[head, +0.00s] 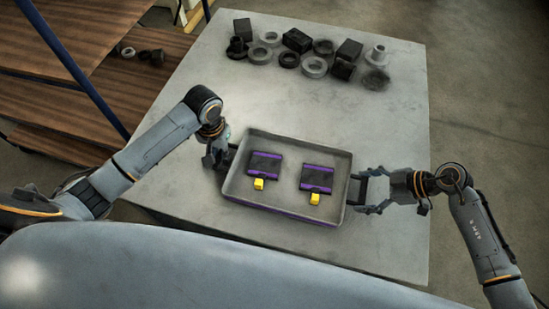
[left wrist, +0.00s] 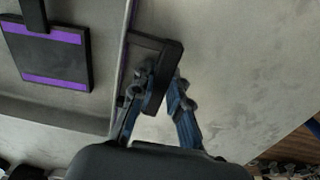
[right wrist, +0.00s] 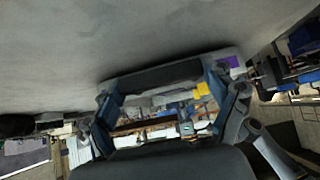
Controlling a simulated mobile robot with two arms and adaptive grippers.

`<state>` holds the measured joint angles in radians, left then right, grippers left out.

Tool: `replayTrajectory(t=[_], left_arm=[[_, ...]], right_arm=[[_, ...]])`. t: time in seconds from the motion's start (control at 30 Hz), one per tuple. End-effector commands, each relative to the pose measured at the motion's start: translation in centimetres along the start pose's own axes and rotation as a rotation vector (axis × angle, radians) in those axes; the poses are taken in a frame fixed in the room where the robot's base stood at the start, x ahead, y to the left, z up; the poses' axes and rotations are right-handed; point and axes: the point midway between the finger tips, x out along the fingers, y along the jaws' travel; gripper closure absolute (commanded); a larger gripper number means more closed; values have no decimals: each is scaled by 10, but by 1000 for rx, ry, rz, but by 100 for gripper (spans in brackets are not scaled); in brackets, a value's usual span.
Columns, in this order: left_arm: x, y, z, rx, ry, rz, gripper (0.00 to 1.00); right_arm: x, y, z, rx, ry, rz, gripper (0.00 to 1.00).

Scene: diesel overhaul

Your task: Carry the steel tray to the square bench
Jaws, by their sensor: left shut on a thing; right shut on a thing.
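The steel tray (head: 285,186) is a shallow grey tray over the near part of a pale grey bench top (head: 210,110). It holds two dark blocks with purple bands, the left block (head: 265,163) and the right block (head: 317,178), each with a yellow piece in front. My left gripper (head: 224,160) is shut on the tray's left handle; the left wrist view shows the black handle (left wrist: 168,80) between its fingers. My right gripper (head: 360,190) is shut on the right handle, a dark bar (right wrist: 155,78) in the right wrist view. I cannot tell whether the tray touches the bench.
Several dark and grey blocks, rings and flanged parts (head: 297,40) stand along the bench's far edge. A brown wooden surface (head: 50,50) with a few small parts lies at the left, behind a blue post (head: 75,70). The bench middle is clear.

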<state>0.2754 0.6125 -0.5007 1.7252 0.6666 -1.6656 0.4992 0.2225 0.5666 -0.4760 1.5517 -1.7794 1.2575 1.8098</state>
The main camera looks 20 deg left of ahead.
Motion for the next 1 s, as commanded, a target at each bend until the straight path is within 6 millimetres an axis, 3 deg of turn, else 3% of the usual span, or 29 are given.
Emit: replayTrajectory(t=[0.13,0.17,0.2,0.27,0.67,0.77,1.0], left_arm=[[10,3,-1,2,4,8,100],[8,3,0,2,2,7,78],[7,3,0,2,1,7,70],[7,2,0,2,1,6,62],[2,1,-1,0,2,2,62],[-11,1,-1,1,4,2,62],[-62,1,-1,2,6,3,62]], right_arm=[[9,0,4,-4,9,0,75],[7,-1,3,-2,6,-2,10],[7,-1,3,-2,6,-2,1],[6,-1,3,-1,5,-2,0],[5,0,5,0,1,0,0],[5,0,5,0,1,0,0],[5,0,5,0,0,0,0]])
